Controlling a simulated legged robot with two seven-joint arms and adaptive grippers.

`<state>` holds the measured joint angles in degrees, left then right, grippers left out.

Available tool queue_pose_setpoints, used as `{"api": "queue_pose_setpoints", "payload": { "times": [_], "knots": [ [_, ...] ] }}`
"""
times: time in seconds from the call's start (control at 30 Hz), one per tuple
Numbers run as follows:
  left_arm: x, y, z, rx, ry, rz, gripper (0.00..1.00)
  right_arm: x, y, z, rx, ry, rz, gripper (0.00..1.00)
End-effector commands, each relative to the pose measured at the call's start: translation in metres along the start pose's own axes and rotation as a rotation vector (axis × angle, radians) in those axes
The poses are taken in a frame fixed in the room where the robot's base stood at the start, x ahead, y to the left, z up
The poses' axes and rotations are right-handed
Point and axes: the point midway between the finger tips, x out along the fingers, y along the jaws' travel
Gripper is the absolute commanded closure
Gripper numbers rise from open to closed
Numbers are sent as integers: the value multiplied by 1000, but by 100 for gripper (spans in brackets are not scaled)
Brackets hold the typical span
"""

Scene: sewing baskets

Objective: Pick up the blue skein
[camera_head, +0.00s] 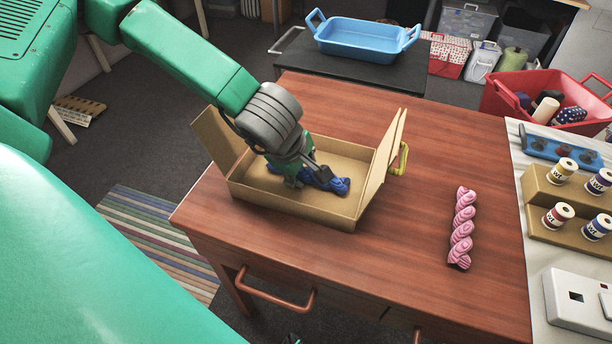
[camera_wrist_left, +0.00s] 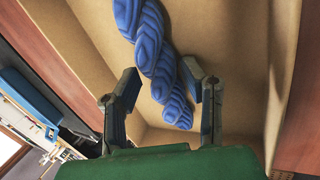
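The blue skein (camera_head: 338,185) is a twisted bundle lying inside an open cardboard box (camera_head: 290,208) on the wooden table. It also shows in the left wrist view (camera_wrist_left: 158,60), running from the top down between the fingers. My left gripper (camera_head: 309,177) reaches down into the box over the skein and hides part of it. In the left wrist view its two fingers (camera_wrist_left: 160,76) are apart, one on each side of the skein's lower end. A gap shows on the left side; whether the right finger touches the skein is unclear.
The box flaps (camera_head: 384,150) stand up on the left and right. A pink skein (camera_head: 462,228) lies on the table (camera_head: 420,250) to the right. A red basket (camera_head: 510,97), thread spools (camera_head: 558,216) and a blue tray (camera_head: 363,47) are farther off.

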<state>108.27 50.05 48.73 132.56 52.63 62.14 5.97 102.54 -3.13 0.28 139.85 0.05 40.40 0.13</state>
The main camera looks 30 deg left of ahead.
Motion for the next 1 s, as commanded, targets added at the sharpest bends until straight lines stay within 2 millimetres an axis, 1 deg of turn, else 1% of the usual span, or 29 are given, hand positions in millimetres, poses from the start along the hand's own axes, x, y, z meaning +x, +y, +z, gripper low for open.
{"api": "queue_pose_setpoints", "payload": {
  "times": [0.03, 0.1, 0.33, 0.37, 0.4, 0.43, 0.5, 0.83, 0.97, 1.0],
  "knots": [
    [7, -1, 1, 1, 0, -1, 63, 3, 0, 0, 0, 0, 0, 69],
    [10, -1, 1, 2, 1, 0, 63, 4, 0, 0, 0, 0, 0, 69],
    [11, 0, 2, 3, 0, 0, 63, 3, 0, 0, 0, 0, 0, 69],
    [11, 0, 2, 3, 0, 0, 70, 3, 0, 0, 0, 0, 0, 69],
    [11, 0, 1, 3, 0, 0, 84, 3, 0, 0, 0, 0, 0, 69],
    [11, 0, 1, 3, -1, 0, 95, 3, 0, 0, 0, 0, 0, 69],
    [11, -1, 0, 2, -1, -1, 97, 3, 0, 0, 0, 0, 0, 69],
    [12, -2, -1, 2, 2, -6, 98, 3, 0, 0, 0, 0, 0, 69],
    [1, 4, -1, 2, 3, -4, 98, -2, 0, 0, 0, 0, 0, 69],
    [-6, 7, 0, 2, 2, -1, 100, -4, 0, 0, 0, 0, 0, 69]
  ]
}}
